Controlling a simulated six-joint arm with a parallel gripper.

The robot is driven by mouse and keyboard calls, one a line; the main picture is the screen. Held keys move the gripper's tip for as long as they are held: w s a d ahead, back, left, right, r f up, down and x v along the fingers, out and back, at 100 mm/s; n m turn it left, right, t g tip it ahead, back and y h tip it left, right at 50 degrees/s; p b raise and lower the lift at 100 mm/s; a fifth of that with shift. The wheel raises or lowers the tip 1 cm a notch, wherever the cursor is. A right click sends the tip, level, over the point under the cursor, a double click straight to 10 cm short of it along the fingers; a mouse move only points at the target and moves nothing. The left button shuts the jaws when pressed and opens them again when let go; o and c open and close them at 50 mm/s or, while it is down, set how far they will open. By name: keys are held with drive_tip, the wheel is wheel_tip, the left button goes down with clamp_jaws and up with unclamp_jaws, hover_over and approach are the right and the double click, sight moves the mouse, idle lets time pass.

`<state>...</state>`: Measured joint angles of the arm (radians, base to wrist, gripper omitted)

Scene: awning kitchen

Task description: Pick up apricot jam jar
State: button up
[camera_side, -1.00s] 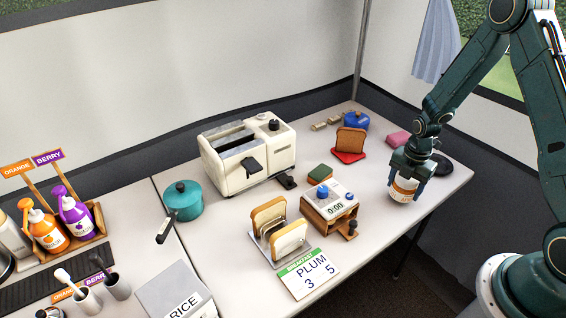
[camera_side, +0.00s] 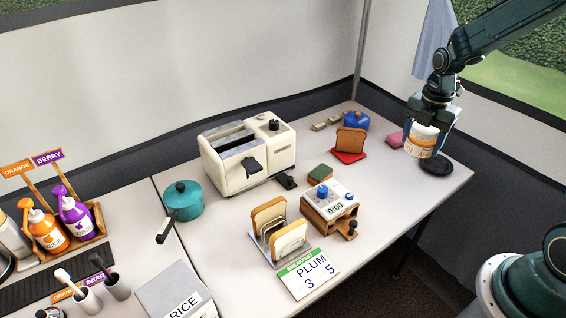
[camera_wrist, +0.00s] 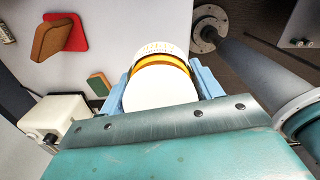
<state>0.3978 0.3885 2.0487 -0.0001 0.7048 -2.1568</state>
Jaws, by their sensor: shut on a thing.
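The jam jar (camera_side: 421,141) has a white lid, a white label and an orange-amber band. My gripper (camera_side: 432,132) is shut on it and holds it upright, raised above the table's right end. In the wrist view the jar (camera_wrist: 160,85) sits between the two blue fingers of my gripper (camera_wrist: 162,88), its white lid facing the camera.
A black round disc (camera_side: 436,165) lies on the table below the jar. The table's right edge is close.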

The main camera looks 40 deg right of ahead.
drive_tip(key=shift+r, duration=1.15)
